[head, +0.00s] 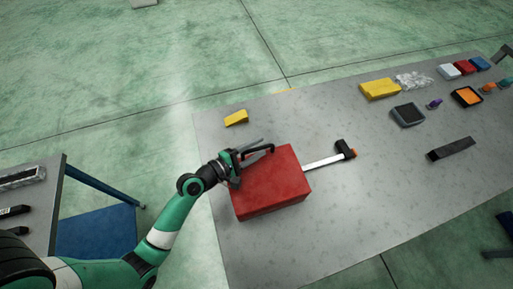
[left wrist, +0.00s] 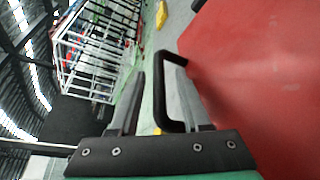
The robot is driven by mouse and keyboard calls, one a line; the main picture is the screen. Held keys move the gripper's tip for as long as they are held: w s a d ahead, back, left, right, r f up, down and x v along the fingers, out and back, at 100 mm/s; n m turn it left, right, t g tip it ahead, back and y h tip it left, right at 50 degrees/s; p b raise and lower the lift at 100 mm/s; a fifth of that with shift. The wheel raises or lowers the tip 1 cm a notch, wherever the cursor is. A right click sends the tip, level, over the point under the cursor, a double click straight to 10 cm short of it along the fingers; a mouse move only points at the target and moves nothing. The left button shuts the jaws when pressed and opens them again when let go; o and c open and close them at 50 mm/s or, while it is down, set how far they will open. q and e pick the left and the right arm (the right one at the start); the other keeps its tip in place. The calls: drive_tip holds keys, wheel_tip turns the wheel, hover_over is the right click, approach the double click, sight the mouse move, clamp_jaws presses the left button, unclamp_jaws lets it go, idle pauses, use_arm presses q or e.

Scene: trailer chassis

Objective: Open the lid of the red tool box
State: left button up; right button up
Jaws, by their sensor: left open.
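The red tool box (head: 272,185) stands on the grey table with its lid down. Its black handle (head: 258,150) is at the box's far left edge. My left gripper (head: 243,157) is at that edge, beside the handle, with its jaws open. In the left wrist view, the handle (left wrist: 160,95) appears between the two spread fingers of the left gripper (left wrist: 160,100), and the box's red surface (left wrist: 260,80) fills the right side. I cannot tell whether a finger touches the handle. My right gripper is not in view.
On the grey table (head: 350,215), a metal bar tool with a dark head (head: 343,151) lies close to the box's right. A yellow block (head: 236,117) lies behind it. Several small items and a dark bar (head: 451,149) are further right. The table's front middle is clear.

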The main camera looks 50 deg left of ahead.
use_arm(q)
drive_tip(key=shift+c, duration=0.2)
clamp_jaws()
idle(1.2)
